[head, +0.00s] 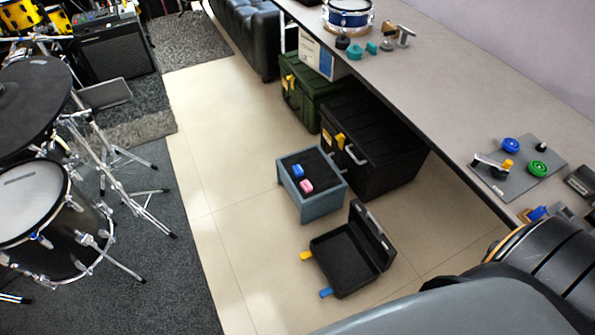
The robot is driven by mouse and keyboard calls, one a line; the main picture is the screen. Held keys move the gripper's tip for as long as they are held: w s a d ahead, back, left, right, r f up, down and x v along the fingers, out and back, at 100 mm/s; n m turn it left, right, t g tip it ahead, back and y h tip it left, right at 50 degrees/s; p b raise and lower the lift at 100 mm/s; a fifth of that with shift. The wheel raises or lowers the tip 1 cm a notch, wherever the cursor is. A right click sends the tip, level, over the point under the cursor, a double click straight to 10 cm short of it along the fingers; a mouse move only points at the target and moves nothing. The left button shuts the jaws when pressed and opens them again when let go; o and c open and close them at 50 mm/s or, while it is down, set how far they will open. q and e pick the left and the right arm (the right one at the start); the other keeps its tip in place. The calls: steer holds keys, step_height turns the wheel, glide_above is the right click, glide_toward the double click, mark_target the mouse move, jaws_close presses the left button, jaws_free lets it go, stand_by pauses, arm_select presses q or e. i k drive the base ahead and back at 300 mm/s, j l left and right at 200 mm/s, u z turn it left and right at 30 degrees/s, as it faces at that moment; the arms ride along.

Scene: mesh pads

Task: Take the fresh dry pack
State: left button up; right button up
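No thing in the head view is clearly marked as the fresh dry pack. Neither of my grippers is in view.
Black (372,150) and green (303,92) storage boxes stand under the long grey table (470,85). On the table, a grey plate (520,166) carries blue and green discs. Drums (45,205) and stands fill the left. Pale floor (225,190) between is clear.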

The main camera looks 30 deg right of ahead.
mark_target(298, 170)
steer(key=u, duration=0.8)
steer(key=i+j+z, duration=0.15)
steer(key=i, duration=0.25)
steer(key=i+j+z, duration=0.15)
steer(key=i, duration=0.25)
steer(key=i+j+z, duration=0.15)
steer(key=i, duration=0.25)
steer(key=i+l+z, duration=0.35)
steer(key=i+z, duration=0.35)
steer(key=i, duration=0.25)
steer(key=i+l+z, duration=0.1)
steer(key=i+z, duration=0.25)
steer(key=i, duration=0.15)
steer(key=i+j, duration=0.15)
steer(key=i, duration=0.95)
steer(key=i+j+u, duration=0.15)
steer(key=i, duration=0.95)
steer(key=i+z, duration=0.2)
steer(key=z, duration=0.25)
steer(key=i+z, duration=0.25)
steer(key=z, duration=0.15)
steer(key=i+j+z, duration=0.15)
steer(key=z, duration=0.3)
steer(key=i+j+z, duration=0.2)
steer(key=z, duration=0.2)
